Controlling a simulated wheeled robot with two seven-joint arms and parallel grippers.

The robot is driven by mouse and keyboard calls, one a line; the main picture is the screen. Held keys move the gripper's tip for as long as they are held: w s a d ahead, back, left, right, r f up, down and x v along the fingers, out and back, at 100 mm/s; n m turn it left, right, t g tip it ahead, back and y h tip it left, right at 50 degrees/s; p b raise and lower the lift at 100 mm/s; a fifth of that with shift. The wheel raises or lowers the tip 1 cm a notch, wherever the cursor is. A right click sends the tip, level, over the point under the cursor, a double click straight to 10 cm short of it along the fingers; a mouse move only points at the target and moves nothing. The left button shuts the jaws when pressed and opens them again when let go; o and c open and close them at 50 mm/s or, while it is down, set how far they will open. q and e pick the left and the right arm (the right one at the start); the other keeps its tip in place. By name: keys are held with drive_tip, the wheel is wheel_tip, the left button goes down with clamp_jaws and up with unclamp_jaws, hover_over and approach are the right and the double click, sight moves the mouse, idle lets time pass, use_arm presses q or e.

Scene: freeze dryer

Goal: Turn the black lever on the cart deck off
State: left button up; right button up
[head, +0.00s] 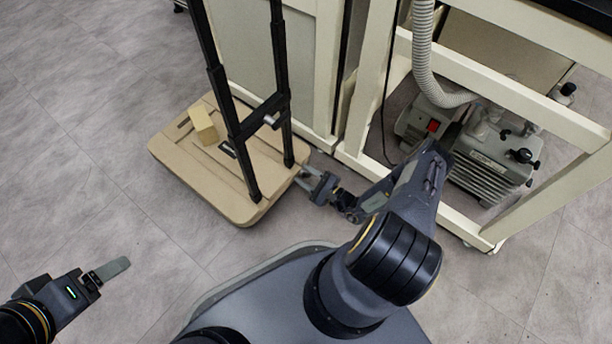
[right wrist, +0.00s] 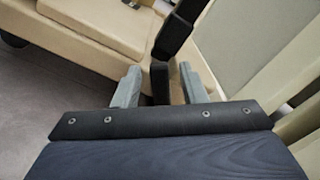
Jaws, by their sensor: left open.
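The cart's tan deck (head: 185,165) lies on the floor at upper left in the head view. Two black upright posts (head: 238,140) of its handle rise from it, joined by a crossbar. A small dark piece (head: 228,149) lies by the left post; I cannot tell whether it is the lever. My right gripper (head: 310,178) is open at the deck's right edge, near the right post (head: 288,155). In the right wrist view, a black upright part (right wrist: 160,82) shows between its separated fingers; contact is not clear. My left gripper (head: 108,273) is open and empty above the floor at lower left.
A cream frame (head: 350,120) stands close behind and right of the cart. A pump (head: 490,160) with a ribbed hose (head: 424,50) is inside it. The floor at left is clear.

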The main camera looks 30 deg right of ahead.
drive_tip(key=shift+c, duration=0.5)
clamp_jaws()
drive_tip(key=shift+s+n, duration=0.1)
drive_tip(key=shift+n, duration=0.2)
drive_tip(key=shift+a+f+n+p, duration=0.1)
drive_tip(key=shift+a+n+p, duration=0.05)
drive_tip(key=shift+n+p, duration=0.4)
drive_tip(key=n, duration=0.2)
drive_tip(key=n+p, duration=0.1)
drive_tip(key=shift+s+a+f+n, duration=0.15)
drive_tip(key=shift+a+f+n, duration=0.1)
drive_tip(key=shift+f, duration=0.1)
drive_tip(key=shift+a+f+n+p, duration=0.1)
drive_tip(key=shift+f+n+p, duration=0.2)
drive_tip(key=shift+n, duration=0.65)
drive_tip(key=shift+f+n+p, duration=0.25)
drive_tip(key=shift+n, duration=0.65)
drive_tip(key=shift+a+f+n+p, duration=0.1)
drive_tip(key=shift+f+n+p, duration=0.2)
drive_tip(key=shift+n, duration=0.65)
